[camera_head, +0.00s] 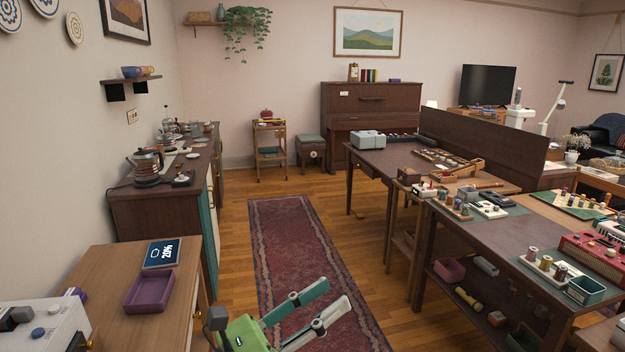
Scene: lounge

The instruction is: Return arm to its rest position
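My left gripper (335,294) shows at the bottom centre, with a green body, one teal finger and one pale grey finger. Its fingers point up and to the right, apart from each other, and I see nothing between them. It hangs in front of the dark red patterned rug (292,240) and the wooden floor, clear of the furniture. Most of its arm is hidden below the picture. My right gripper is not in view.
A wooden cabinet (120,325) with a purple tray (149,291) stands close on the left. A dark counter (155,209) with a kettle stands behind it. Workbenches (449,237) with many small items fill the right. The rug's aisle between is free.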

